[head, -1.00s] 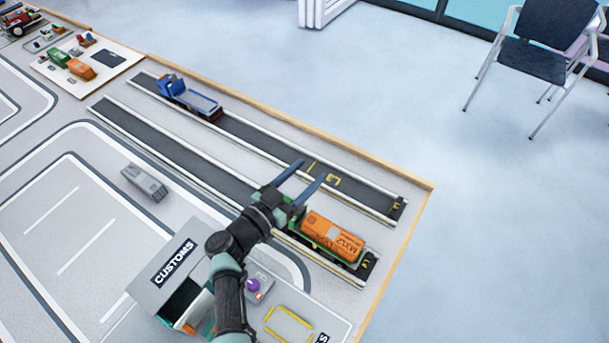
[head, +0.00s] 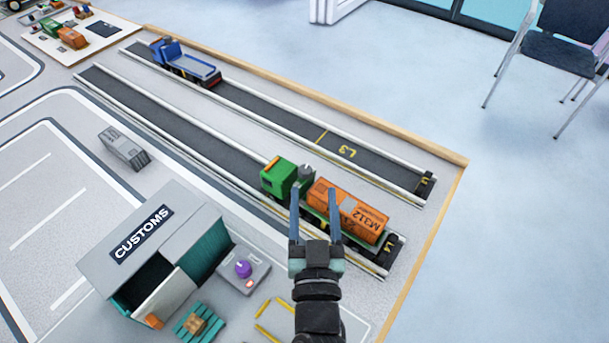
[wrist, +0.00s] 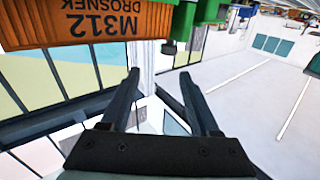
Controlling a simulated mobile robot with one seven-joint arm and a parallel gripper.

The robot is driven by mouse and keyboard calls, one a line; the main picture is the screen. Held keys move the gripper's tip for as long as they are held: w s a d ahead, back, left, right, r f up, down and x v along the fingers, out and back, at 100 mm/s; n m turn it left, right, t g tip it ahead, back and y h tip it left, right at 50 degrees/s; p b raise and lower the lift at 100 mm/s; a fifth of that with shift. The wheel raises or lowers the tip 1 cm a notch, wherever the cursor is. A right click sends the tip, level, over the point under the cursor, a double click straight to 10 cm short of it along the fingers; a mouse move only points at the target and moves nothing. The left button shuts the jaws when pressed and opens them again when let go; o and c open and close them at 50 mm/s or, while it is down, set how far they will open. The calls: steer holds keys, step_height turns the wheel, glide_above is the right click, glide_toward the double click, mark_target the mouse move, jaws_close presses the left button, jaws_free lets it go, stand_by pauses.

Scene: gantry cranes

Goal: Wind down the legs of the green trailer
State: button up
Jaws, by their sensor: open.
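A green truck cab (head: 280,176) stands in lane L4, with an orange container (head: 350,212) marked M312 behind it. A strip of green trailer (head: 318,213) shows beneath the container. My gripper (head: 314,192) is open and empty beside the cab end of the container, its fingers overlapping the vehicle in the head view. In the wrist view, the gripper (wrist: 159,74) points past the orange container (wrist: 85,22), which appears upside down. I cannot clearly make out the trailer's legs.
A blue flatbed truck (head: 186,64) stands in lane L3. The customs booth (head: 150,245), a box with a purple button (head: 243,268) and a teal pallet (head: 198,322) lie left of my arm. A wooden edge (head: 430,225) bounds the table at right.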

mark_target(305, 171)
steer(key=w+a+f, duration=0.1)
steer(key=w, duration=1)
steer(key=shift+a+g+y+p, duration=0.2)
steer(key=shift+g+y+p, duration=0.1)
steer(key=shift+p, duration=0.15)
jaws_close()
